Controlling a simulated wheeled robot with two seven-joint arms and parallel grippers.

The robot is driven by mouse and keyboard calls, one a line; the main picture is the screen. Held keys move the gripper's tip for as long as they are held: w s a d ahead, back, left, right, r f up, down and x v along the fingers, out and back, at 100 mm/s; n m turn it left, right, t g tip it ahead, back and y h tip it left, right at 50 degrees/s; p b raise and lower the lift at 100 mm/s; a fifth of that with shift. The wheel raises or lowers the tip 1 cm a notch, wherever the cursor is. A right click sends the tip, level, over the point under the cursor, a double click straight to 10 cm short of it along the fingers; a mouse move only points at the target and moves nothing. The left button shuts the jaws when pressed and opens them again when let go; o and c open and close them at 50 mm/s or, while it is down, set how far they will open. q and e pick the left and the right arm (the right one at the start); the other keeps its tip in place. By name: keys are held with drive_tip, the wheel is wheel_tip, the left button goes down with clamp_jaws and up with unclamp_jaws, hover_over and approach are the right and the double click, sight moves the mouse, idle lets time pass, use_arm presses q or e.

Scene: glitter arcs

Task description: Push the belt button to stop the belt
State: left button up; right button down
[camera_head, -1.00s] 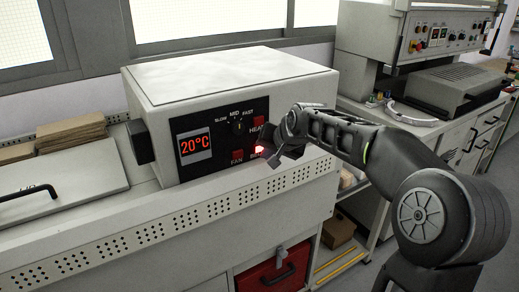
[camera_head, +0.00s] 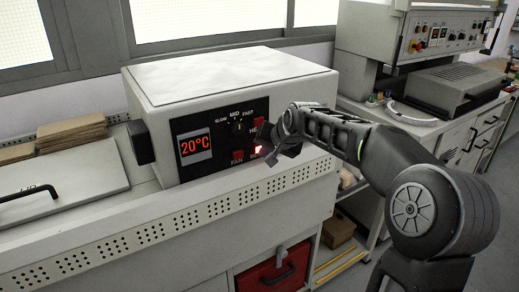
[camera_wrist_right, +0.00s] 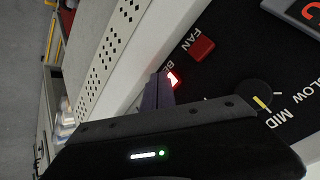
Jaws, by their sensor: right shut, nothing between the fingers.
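The belt button (camera_head: 258,149) glows red at the lower right of the black control panel on the white machine (camera_head: 240,72). Its label is partly covered by my right gripper (camera_head: 267,144). That gripper is shut and empty, with its fingertips close to the button's right side in the head view. In the right wrist view the lit belt button (camera_wrist_right: 173,79) shows right beside the fingertips (camera_wrist_right: 161,88). I cannot tell whether they touch it. My left gripper is not in view.
The red fan button (camera_head: 237,156) is left of the belt button, and the heat button (camera_head: 259,121) is above it, partly hidden. The speed knob (camera_head: 238,128) and the 20°C display (camera_head: 195,146) share the panel. A perforated ledge (camera_head: 190,218) runs below.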

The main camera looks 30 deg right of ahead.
drive_tip(key=shift+w, duration=0.3)
idle(0.6)
drive_tip(key=shift+s+b, duration=0.45)
drive_tip(key=shift+s, duration=0.4)
drive_tip(key=shift+s+b, duration=1.4)
drive_tip(key=shift+s, duration=1.1)
